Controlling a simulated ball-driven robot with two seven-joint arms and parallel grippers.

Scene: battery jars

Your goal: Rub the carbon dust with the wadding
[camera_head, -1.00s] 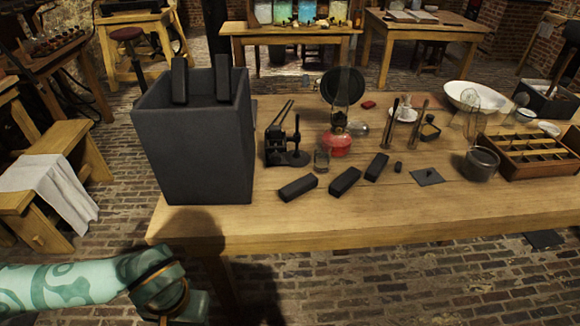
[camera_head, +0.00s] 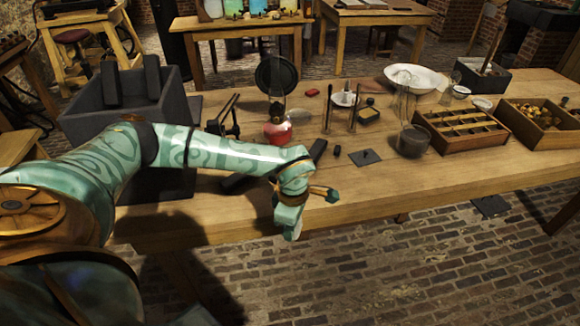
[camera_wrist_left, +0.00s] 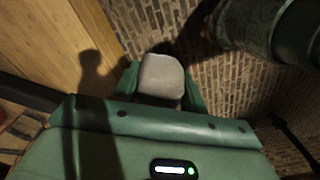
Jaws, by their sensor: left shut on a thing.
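My left gripper (camera_head: 290,222) hangs just off the table's front edge, with its arm reaching in from the left. In the left wrist view the gripper (camera_wrist_left: 160,88) is shut on a pale grey pad, seemingly the wadding (camera_wrist_left: 163,76); brick floor shows beyond it. I cannot make out the pad in the head view. A thin dark square (camera_head: 366,158) with a small raised bit lies flat on the table, right of the gripper and apart from it. I cannot tell whether it bears the carbon dust. My right gripper is not in view.
The wooden table (camera_head: 420,185) is clear along its front right. Dark blocks lie near the forearm.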

